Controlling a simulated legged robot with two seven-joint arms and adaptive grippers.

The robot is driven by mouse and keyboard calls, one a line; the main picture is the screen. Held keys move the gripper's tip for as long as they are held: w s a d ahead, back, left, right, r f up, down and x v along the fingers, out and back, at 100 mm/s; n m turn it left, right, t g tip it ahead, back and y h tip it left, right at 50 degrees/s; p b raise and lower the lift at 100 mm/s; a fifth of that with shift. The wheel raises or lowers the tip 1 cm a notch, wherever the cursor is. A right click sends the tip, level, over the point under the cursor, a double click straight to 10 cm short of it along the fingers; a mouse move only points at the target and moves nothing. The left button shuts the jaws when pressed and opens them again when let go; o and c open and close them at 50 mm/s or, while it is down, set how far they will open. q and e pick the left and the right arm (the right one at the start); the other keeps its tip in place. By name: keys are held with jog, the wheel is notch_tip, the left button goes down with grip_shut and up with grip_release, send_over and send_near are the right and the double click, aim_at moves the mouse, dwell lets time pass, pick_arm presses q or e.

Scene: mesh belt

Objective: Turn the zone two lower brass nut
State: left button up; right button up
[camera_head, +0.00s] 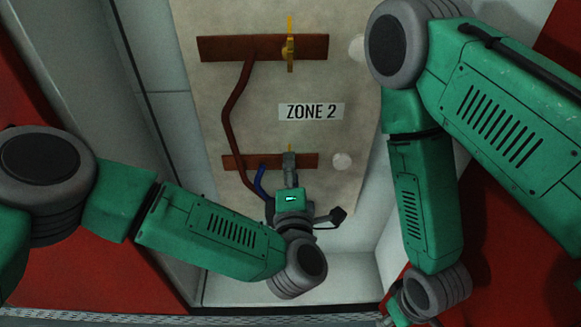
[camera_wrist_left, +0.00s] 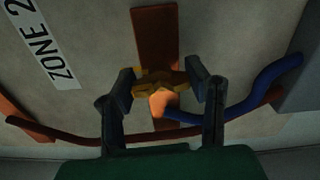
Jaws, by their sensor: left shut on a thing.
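The lower brass nut (camera_wrist_left: 150,84) sits on the lower brown bar (camera_head: 241,162) under the ZONE 2 label (camera_head: 311,112). In the head view my left gripper (camera_head: 289,160) covers most of the nut, with only a thin yellow tip showing above it. In the left wrist view the two fingers of my left gripper (camera_wrist_left: 164,88) are at either side of the nut, shut on it. An orange-lit end (camera_wrist_left: 166,103) faces that camera. My right gripper (camera_head: 398,316) is at the bottom edge, mostly cut off; its fingers cannot be made out.
An upper brass fitting (camera_head: 290,48) is on the upper brown bar (camera_head: 226,48). A dark red hose (camera_head: 228,110) runs down the panel's left side. A blue hose (camera_head: 261,182) hangs beside my left gripper. My right arm fills the right side.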

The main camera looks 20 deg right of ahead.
pick_arm(q)
jog(key=shift+s+d+f+m, duration=0.1)
jog(key=shift+s+f+m, duration=0.15)
jog(key=shift+f+m, duration=0.1)
jog(key=o, duration=1.2)
jog(key=shift+w+r, duration=0.1)
jog(key=shift+r, duration=0.05)
jog(key=v, duration=1.2)
